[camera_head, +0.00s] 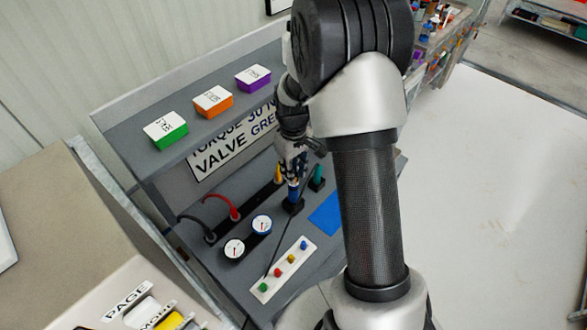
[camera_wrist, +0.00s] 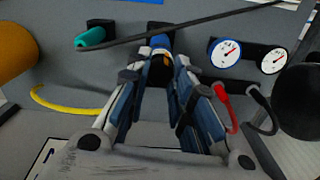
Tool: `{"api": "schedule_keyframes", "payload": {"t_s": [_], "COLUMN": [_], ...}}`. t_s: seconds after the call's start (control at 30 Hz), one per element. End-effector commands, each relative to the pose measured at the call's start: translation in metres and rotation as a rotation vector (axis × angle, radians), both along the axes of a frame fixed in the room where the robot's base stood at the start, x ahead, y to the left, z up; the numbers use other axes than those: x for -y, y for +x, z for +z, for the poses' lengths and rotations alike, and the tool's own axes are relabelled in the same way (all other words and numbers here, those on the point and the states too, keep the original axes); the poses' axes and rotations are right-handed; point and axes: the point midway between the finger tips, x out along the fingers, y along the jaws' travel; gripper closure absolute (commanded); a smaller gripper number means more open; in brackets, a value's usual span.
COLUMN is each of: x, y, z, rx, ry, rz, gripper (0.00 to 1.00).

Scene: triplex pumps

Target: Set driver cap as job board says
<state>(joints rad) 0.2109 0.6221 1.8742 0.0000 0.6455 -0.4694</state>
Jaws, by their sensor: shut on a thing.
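The job board (camera_head: 205,167) stands behind the bench top; I read "TORQUE 30 N…" and "VALVE GREE…", with the rest hidden by my arm. My gripper (camera_head: 291,168) is above the bench, pointing down, and is shut on a blue driver (camera_head: 293,188). The driver is upright over a black holder (camera_head: 292,207); I cannot tell whether it is seated there. In the wrist view, the blue driver (camera_wrist: 159,44) shows an orange band near the fingertips of my gripper (camera_wrist: 158,75). A teal driver (camera_head: 318,176) stands beside it, also seen in the wrist view (camera_wrist: 92,38).
Green (camera_head: 167,133), orange (camera_head: 213,101) and purple (camera_head: 253,78) labelled boxes sit on the upper ledge. Two gauges (camera_head: 234,249), a red hose (camera_head: 222,204), a dark cable, a coloured-knob panel (camera_head: 284,270) and a blue mat (camera_head: 327,215) surround the driver.

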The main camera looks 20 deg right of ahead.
Motion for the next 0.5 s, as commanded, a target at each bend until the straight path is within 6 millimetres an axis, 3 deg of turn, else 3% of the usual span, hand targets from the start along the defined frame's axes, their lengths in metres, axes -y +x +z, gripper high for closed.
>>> {"api": "schedule_keyframes", "payload": {"t_s": [0.43, 0.47, 0.5], "x": [0.0, 0.0, 0.0], "y": [0.0, 0.0, 0.0], "z": [0.0, 0.0, 0.0], "rx": [0.0, 0.0, 0.0], "ry": [0.0, 0.0, 0.0], "rz": [0.01, 0.01, 0.01], "gripper": [1.0, 0.77, 0.74]}}
